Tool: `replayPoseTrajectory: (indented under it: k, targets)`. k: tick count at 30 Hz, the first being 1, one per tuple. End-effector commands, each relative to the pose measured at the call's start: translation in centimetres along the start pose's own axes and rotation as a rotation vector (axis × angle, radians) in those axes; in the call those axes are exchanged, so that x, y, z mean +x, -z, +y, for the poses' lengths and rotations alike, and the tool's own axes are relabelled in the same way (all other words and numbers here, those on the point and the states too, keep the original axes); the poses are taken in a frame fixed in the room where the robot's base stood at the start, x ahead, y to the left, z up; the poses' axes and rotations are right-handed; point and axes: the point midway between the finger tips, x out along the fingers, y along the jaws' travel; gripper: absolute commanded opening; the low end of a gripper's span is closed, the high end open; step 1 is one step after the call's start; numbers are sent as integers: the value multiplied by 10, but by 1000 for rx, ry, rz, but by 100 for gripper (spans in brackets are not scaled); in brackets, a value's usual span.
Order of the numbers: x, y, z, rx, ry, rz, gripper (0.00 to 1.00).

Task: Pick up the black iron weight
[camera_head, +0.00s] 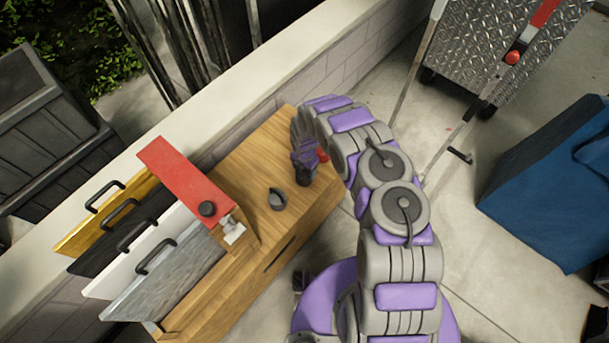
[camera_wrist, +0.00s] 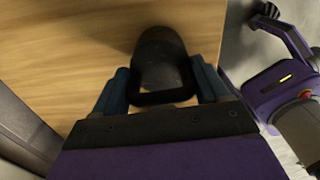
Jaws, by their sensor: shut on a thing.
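The black iron weight (camera_wrist: 162,62) is a dark rounded body with a loop handle. In the wrist view it sits between the two blue-grey fingers of my gripper (camera_wrist: 165,92), which is shut on it around the handle. In the head view my gripper (camera_head: 304,172) points down over the right part of the wooden cabinet top, with the dark weight (camera_head: 304,180) just showing at its tip. A shadow lies on the wood beside the weight. I cannot tell whether it touches the wood.
A second small dark weight with a handle (camera_head: 277,200) stands on the wooden cabinet (camera_head: 245,165), left of my gripper. A red bar (camera_head: 185,175) and several upright handled panels (camera_head: 150,245) fill the left end. A low wall (camera_head: 330,50) runs behind. A blue box (camera_head: 550,185) stands right.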

Motion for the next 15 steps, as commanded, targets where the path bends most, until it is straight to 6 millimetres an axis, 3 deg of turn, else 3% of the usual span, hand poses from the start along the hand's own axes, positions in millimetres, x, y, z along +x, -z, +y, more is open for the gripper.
replayPoseTrajectory:
  k: [10,15]
  targets:
    - [0,2,0,-2,1,2,0]
    - [-16,1,0,-2,-1,-1,0]
